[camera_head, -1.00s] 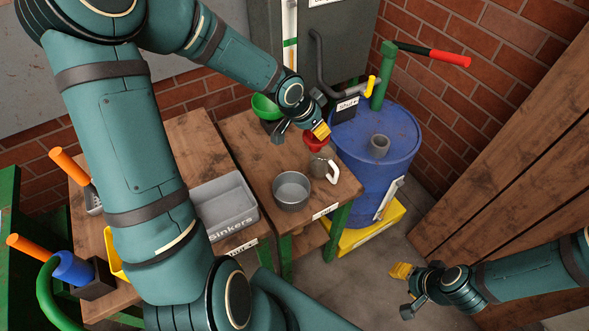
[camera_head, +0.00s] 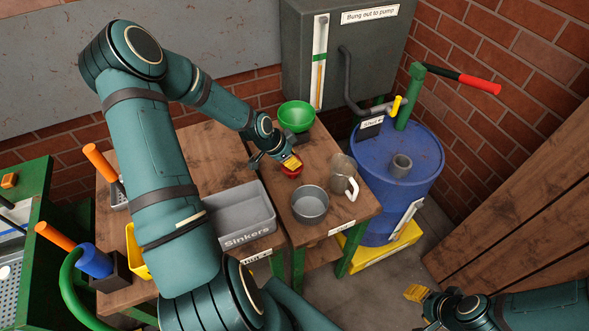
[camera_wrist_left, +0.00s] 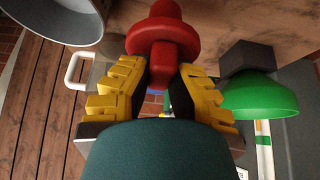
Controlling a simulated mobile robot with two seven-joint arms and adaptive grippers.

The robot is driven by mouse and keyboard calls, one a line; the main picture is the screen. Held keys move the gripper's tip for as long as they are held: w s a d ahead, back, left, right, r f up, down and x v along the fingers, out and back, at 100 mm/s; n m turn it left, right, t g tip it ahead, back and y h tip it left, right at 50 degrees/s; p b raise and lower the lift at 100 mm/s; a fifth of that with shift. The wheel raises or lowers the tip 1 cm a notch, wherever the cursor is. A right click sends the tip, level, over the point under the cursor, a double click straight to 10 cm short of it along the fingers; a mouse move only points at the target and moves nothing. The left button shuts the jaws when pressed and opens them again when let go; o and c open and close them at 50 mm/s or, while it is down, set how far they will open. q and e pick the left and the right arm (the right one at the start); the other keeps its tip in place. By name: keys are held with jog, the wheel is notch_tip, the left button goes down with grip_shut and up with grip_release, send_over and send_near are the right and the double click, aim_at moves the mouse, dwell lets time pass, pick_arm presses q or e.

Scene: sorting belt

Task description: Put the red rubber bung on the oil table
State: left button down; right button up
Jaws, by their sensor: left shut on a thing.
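My left gripper (camera_head: 287,166) is shut on the red rubber bung (camera_head: 292,173), over the small wooden table (camera_head: 318,155) at the centre right. In the left wrist view the flanged bung (camera_wrist_left: 163,35) sits between the yellow ribbed fingertips (camera_wrist_left: 158,90). I cannot tell whether the bung touches the tabletop. This table has a label on its front edge, too small to read surely. My right gripper (camera_head: 418,308) is at the bottom edge, partly cut off; its fingers look spread and empty.
On the same table are a green bowl (camera_head: 296,116), a grey round pan (camera_head: 310,205) and a jug with a white handle (camera_head: 343,175). A grey Sinkers bin (camera_head: 243,217) stands left. A blue drum (camera_head: 400,205) with a pump stands right.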

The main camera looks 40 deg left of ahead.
pick_arm(q)
jog(key=shift+f, duration=2)
jog(key=shift+f+b, duration=0.15)
jog(key=shift+b, duration=0.25)
jog(key=c, duration=1)
grip_release()
jog(key=shift+r, duration=0.4)
jog(key=p+v, duration=0.3)
jog(key=v, duration=0.8)
jog(key=shift+s+r, duration=0.2)
jog(key=shift+s, duration=0.05)
